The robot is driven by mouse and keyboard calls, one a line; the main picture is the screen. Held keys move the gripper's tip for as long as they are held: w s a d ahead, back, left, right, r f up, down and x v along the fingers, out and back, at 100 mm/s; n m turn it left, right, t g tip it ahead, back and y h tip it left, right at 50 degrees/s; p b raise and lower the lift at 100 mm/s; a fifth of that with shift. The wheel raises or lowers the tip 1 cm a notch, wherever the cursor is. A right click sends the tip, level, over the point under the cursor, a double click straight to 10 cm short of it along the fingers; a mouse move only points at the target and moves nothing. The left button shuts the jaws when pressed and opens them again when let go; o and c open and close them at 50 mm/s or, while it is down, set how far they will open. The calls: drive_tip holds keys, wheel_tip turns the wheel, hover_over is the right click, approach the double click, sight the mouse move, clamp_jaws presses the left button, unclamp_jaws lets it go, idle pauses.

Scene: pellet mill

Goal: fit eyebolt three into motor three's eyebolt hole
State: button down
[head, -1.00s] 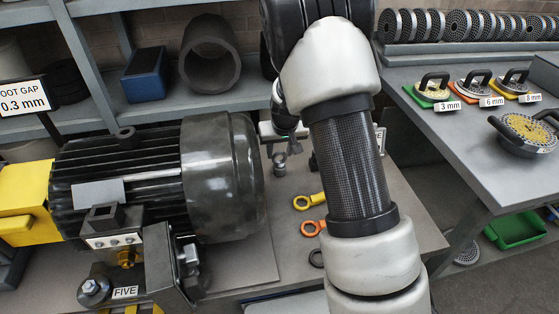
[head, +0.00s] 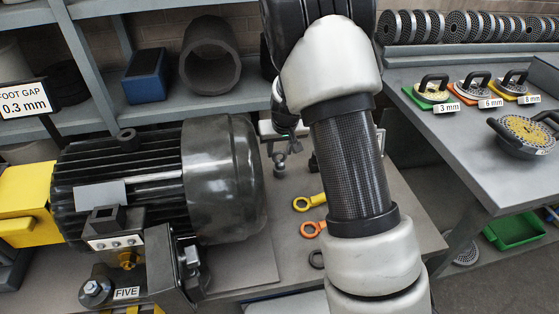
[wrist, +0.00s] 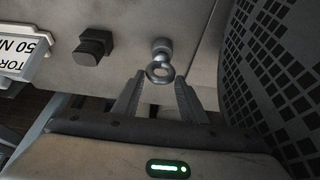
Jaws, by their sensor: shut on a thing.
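A grey eyebolt (wrist: 160,72) is in the wrist view with its ring between the fingertips of my gripper (wrist: 159,82), which is shut on it. Its far end points toward a grey surface; I cannot tell whether it touches. In the head view my gripper (head: 289,146) is small and partly behind my arm, over the bench behind the motor's right end. A large black motor (head: 125,165) lies at the left, with a round boss (head: 126,135) on top. I cannot read a number on the motor itself or make out its eyebolt hole.
A plate marked FIVE (head: 126,293) is at the motor's foot. A black block (wrist: 95,42) and a torque label (wrist: 22,52) are near the eyebolt. Shelves stand behind; a die table (head: 480,150) is right.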

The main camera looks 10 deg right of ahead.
drive_tip(key=shift+r+p, duration=1.6)
drive_tip(key=shift+r, duration=0.9)
drive_tip(key=s+r, duration=0.1)
drive_tip(key=s, duration=1.5)
drive_tip(key=shift+r+p, duration=0.3)
drive_tip(key=shift+p, duration=0.05)
drive_tip(key=shift+s, duration=0.15)
